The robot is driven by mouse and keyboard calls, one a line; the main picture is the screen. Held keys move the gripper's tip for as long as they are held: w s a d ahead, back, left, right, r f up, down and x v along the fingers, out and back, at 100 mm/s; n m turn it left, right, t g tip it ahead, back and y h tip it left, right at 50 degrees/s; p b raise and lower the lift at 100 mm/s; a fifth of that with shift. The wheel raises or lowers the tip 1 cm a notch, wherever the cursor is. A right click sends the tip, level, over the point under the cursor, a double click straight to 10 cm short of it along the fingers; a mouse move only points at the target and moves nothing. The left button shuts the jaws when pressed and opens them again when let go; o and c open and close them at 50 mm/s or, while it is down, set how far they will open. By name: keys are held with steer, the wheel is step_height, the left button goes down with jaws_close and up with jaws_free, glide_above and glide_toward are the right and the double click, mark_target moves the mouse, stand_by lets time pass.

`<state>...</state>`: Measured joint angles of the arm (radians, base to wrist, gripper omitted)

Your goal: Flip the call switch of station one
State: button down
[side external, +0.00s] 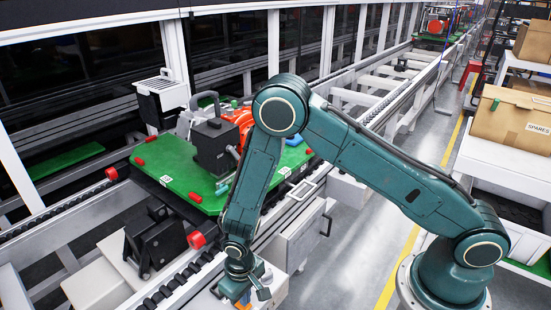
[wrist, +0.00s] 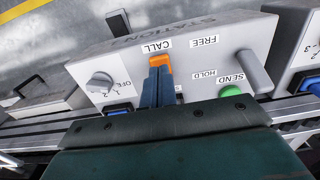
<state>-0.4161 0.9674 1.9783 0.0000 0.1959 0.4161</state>
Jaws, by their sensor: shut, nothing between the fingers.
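The grey station box (wrist: 120,70) fills the middle of the wrist view, with its lettering upside down. "STATION" shows on it, but I cannot read the number surely. The orange call switch (wrist: 159,60) is beside the CALL label. My gripper (wrist: 157,75) has its blue fingers shut together, with the tips right at the orange switch; I cannot tell whether they touch it. The fingers hide the lower part of the switch. In the side external view my gripper (side external: 243,286) is low over the box at the bottom centre, with a bit of orange just below it.
On the box are a green SEND button (wrist: 232,91), a grey lever (wrist: 254,70) near FREE and HOLD, and a rotary knob (wrist: 100,83). Another box (wrist: 301,80) stands to the right. A green pallet (side external: 178,175) with machine parts sits on the conveyor behind my arm.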

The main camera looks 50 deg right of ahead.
steer(key=shift+f, duration=0.95)
stand_by(1.5)
steer(key=shift+r, duration=3.5)
